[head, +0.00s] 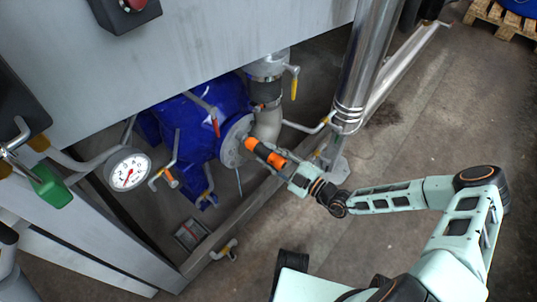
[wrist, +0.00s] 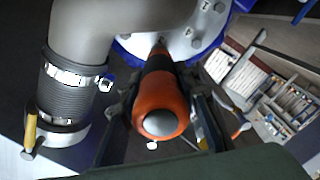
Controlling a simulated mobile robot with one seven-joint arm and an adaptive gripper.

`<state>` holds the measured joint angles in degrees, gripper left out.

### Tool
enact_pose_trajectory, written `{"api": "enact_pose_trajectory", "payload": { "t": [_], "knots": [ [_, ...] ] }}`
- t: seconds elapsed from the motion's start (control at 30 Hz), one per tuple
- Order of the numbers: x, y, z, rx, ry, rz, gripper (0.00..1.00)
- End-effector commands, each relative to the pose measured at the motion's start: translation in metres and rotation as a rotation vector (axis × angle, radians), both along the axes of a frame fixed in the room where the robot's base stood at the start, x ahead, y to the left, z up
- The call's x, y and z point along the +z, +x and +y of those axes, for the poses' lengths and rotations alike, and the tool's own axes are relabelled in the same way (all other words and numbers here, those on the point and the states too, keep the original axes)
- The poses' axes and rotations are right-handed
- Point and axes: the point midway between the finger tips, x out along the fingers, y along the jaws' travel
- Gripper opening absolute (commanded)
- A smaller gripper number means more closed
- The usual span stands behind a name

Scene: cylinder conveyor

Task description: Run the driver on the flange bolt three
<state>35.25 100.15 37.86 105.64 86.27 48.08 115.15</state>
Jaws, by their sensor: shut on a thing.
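My gripper (head: 288,167) is shut on an orange and black driver (head: 264,152). In the wrist view the driver (wrist: 160,108) lies between the two fingers of my gripper (wrist: 155,115) and points away toward the flange. The grey round flange (head: 232,141) sits on the front of the blue pump (head: 193,128). The flange also shows at the top of the wrist view (wrist: 188,42), with a few bolt heads on its face. The driver's tip is at or very close to the flange's edge near the pipe. I cannot tell whether it touches a bolt, or which one.
A grey elbow pipe (head: 268,128) runs close beside the driver, up to a ribbed sleeve (head: 265,92) and a yellow-handled valve (head: 294,85). A pressure gauge (head: 127,170) is at left. A steel column (head: 367,55) and frame rail (head: 235,222) stand near my arm.

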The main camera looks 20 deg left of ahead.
Motion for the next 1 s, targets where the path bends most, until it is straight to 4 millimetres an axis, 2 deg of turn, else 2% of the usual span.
{"api": "enact_pose_trajectory", "payload": {
  "t": [0.57,1.0],
  "knots": [
    [0.002,0.002,0.003,-0.001,0.004,-0.003,0.0],
    [0.002,-0.006,-0.018,-0.002,0.003,-0.002,0.0]
  ]
}}
